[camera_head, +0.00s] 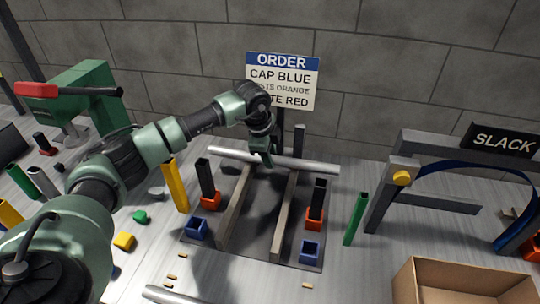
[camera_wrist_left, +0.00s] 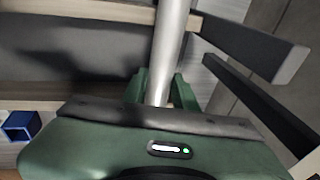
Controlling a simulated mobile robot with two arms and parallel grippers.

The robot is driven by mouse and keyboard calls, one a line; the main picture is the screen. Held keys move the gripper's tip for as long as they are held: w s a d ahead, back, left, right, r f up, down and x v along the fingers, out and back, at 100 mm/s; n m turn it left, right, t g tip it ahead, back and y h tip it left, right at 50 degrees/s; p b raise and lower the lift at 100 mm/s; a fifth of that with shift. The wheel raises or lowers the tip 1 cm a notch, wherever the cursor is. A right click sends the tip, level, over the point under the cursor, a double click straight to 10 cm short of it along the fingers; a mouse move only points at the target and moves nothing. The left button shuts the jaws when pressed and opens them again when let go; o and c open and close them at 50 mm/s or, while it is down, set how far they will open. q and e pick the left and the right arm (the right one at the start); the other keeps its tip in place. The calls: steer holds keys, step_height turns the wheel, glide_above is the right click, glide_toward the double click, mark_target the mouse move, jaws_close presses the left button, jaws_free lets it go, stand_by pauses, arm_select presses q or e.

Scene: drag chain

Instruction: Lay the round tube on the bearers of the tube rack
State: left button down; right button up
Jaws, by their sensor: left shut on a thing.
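The round tube (camera_head: 300,163) is a long pale grey cylinder, held level across the far part of the tube rack. My left gripper (camera_head: 266,158) comes down over it and is shut on it near its middle. The left wrist view also shows the tube (camera_wrist_left: 170,35) between the green fingers (camera_wrist_left: 159,92). The rack has two wooden bearers (camera_head: 236,208) (camera_head: 284,214) on a dark base plate (camera_head: 255,250). The tube crosses above both bearers; I cannot tell whether it touches them. My right gripper is not in view.
Black posts stand in orange sockets (camera_head: 210,201) (camera_head: 314,222) beside the bearers, with blue sockets (camera_head: 197,229) (camera_head: 310,252) nearer. A yellow bar (camera_head: 176,186) and a green bar (camera_head: 355,219) stand outside. An open cardboard box (camera_head: 455,280) is at front right. The order sign (camera_head: 283,80) stands behind.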

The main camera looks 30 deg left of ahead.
arm_select(q)
steer(key=c, duration=1)
jaws_free()
steer(key=b+v, duration=0.1)
steer(key=v, duration=0.6)
steer(key=shift+s+r, duration=0.1)
steer(key=shift+r, duration=0.3)
steer(key=shift+s, duration=0.1)
